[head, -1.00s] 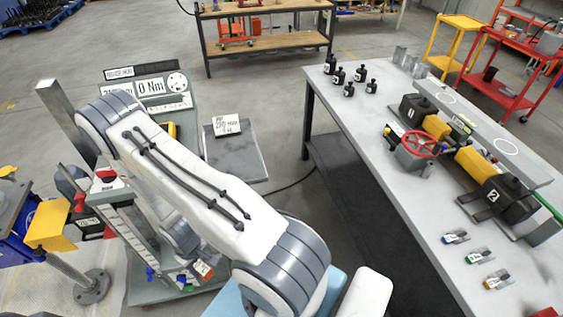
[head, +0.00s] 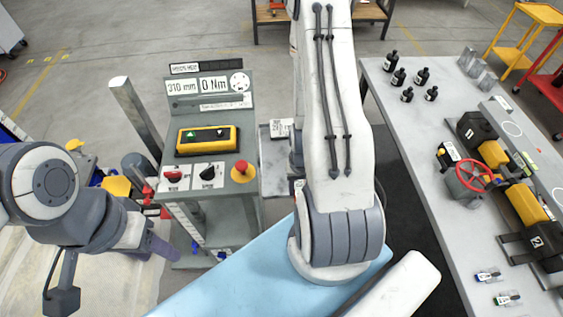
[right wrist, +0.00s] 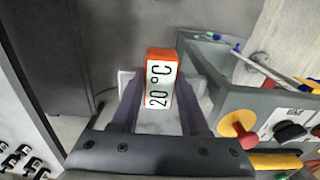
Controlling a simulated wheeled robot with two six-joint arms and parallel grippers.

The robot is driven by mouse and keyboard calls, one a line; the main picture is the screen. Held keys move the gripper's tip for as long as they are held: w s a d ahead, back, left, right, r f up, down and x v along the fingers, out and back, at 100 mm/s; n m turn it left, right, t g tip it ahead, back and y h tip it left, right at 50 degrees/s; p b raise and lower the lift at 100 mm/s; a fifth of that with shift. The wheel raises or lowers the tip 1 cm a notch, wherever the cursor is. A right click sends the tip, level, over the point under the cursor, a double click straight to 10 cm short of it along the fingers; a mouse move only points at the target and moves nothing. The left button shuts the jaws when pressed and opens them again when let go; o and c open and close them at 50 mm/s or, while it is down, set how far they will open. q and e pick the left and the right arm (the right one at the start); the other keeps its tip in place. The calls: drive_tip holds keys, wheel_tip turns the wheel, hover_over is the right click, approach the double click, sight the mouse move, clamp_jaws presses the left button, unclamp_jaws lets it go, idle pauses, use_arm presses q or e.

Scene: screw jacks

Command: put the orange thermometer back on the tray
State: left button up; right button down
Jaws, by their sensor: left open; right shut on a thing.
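My right gripper (right wrist: 155,105) is shut on the orange thermometer (right wrist: 160,78), a small orange block with a white "20 °C" face, held between dark fingers. In the head view my right arm hides the right gripper and most of the thermometer. A grey-green rimmed tray-like shelf (right wrist: 212,50) with several tools shows at upper right in the right wrist view, to the right of the thermometer and apart from it. My left gripper (head: 158,248) is open and empty at left in the head view, beside the control stand.
The control stand (head: 212,110) carries a yellow-black box (head: 208,140), knobs and a red button (head: 241,170). A pale platform (right wrist: 190,118) lies below the held thermometer. The workbench (head: 425,150) at right holds black bottles and a screw-jack rig with a red handwheel (head: 474,176).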

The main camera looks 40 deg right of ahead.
drive_tip(key=shift+w+d+r, duration=0.2)
drive_tip(key=shift+d, duration=0.1)
drive_tip(key=w+d+f+b, duration=0.1)
drive_tip(key=w+f, duration=0.1)
drive_tip(key=w, duration=0.1)
drive_tip(key=w+d+f+b, duration=0.2)
drive_tip(key=w, duration=0.2)
drive_tip(key=w+d+f+b, duration=0.1)
drive_tip(key=w+f, duration=0.2)
drive_tip(key=shift+w+d+b, duration=0.2)
drive_tip(key=shift+w+b, duration=0.05)
drive_tip(key=shift+b, duration=0.15)
wheel_tip(320, 180, down, 4)
drive_tip(key=b, duration=0.3)
drive_tip(key=shift+r, duration=0.15)
drive_tip(key=c, duration=0.8)
unclamp_jaws()
drive_tip(key=shift+f, duration=0.25)
drive_tip(key=shift+c, duration=0.2)
drive_tip(key=o, duration=0.4)
